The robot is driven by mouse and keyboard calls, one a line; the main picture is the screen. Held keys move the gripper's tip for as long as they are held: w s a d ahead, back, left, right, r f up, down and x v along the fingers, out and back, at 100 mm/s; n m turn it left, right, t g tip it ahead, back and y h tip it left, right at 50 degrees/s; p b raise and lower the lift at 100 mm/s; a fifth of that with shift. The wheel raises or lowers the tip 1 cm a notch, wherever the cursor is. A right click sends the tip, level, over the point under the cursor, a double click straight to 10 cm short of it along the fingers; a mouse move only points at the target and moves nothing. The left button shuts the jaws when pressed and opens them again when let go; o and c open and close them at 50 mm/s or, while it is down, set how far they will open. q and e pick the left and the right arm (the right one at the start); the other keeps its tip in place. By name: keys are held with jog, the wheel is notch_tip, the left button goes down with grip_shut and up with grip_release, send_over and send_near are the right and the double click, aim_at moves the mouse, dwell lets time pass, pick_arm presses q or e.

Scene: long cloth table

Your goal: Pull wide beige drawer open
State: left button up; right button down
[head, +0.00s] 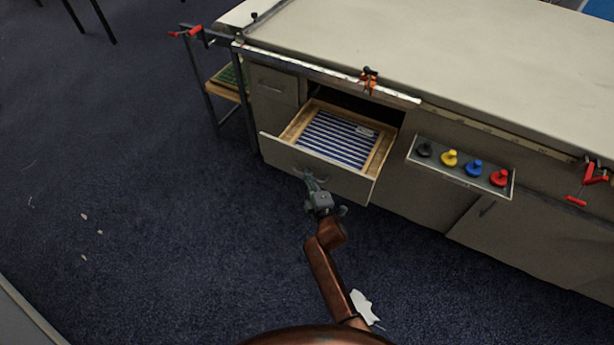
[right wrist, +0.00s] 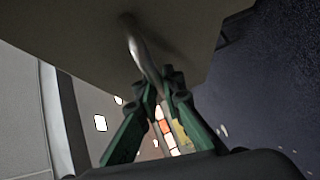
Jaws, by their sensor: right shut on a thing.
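The wide beige drawer (head: 350,184) stands pulled out from the table's front in the head view. Its inside shows a blue-and-white striped lining and wooden side strips. My right gripper (head: 311,180) is at the drawer's front face, shut on the drawer handle. In the right wrist view the green fingers of my right gripper (right wrist: 162,86) close around the pale bar handle (right wrist: 138,45), with the drawer front (right wrist: 80,30) above. The handle is mostly hidden by the gripper in the head view. My left gripper is not in view.
The long table (head: 450,60) has a clear top. A tray (head: 430,166) with several coloured knobs sticks out right of the drawer. Red clamps (head: 588,185) hang at the right edge. A white scrap (head: 364,306) lies on the blue carpet, which is otherwise mostly free.

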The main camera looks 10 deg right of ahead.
jog(key=c, duration=2.1)
grip_release()
jog(key=shift+s, duration=0.15)
jog(key=v, duration=1.1)
jog(key=shift+s+d+r, duration=0.1)
jog(key=shift+s, duration=0.3)
